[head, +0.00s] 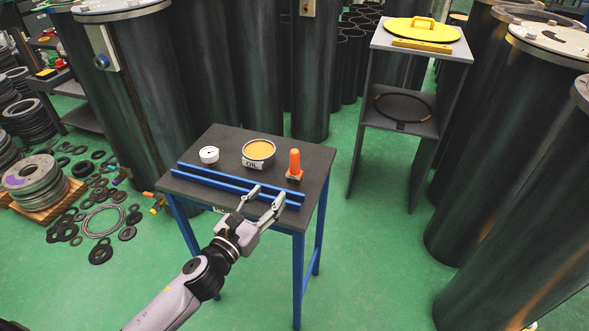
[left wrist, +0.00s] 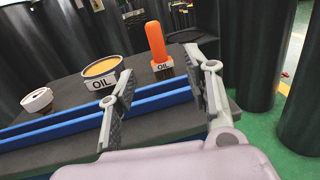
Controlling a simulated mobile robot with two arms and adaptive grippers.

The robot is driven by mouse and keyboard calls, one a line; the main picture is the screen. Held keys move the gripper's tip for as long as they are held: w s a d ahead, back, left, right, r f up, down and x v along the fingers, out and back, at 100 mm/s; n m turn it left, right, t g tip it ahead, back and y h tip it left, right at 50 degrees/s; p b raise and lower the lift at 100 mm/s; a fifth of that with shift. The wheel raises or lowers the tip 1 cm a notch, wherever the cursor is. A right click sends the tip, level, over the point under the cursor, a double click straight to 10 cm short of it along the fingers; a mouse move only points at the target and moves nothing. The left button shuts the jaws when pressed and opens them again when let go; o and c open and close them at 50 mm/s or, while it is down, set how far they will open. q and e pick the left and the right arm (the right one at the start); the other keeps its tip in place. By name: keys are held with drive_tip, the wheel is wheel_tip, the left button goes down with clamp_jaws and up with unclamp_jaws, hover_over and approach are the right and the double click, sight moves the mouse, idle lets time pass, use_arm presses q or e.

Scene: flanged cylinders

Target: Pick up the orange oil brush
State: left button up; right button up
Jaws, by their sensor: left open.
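The orange oil brush (head: 294,163) stands upright on the dark table (head: 222,142), at the right end behind the blue rails. In the left wrist view the brush (left wrist: 157,44) has an orange handle above a dark base with a white OIL label. My left gripper (head: 265,198) is open and empty, over the front part of the table and the rails, in front of the brush and apart from it. In the left wrist view the brush shows beyond the gap between the fingers (left wrist: 165,85). My right gripper is not in view.
An OIL tin (head: 258,154) with yellow content stands left of the brush, and a white gauge-like round thing (head: 209,155) further left. Blue rails (head: 237,185) cross the table. Tall dark cylinders (head: 105,90) stand around. A grey shelf (head: 396,130) stands back right.

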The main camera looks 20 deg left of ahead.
sight(292, 163)
use_arm(q)
drive_tip(key=w, duration=0.3)
drive_tip(key=w+d, duration=0.1)
drive_tip(key=w, duration=0.3)
drive_tip(key=w+d+p, duration=0.1)
drive_tip(key=w, duration=0.2)
drive_tip(key=shift+w, duration=0.3)
drive_tip(key=shift+w+d+f+p, duration=0.1)
drive_tip(key=shift+w+p, duration=0.15)
drive_tip(key=shift+w, duration=1.05)
drive_tip(key=shift+w+d+p, duration=0.1)
drive_tip(key=shift+w+p, duration=0.1)
drive_tip(key=shift+w, duration=1.1)
drive_tip(key=shift+a, duration=0.1)
drive_tip(key=shift+c, duration=0.5)
clamp_jaws()
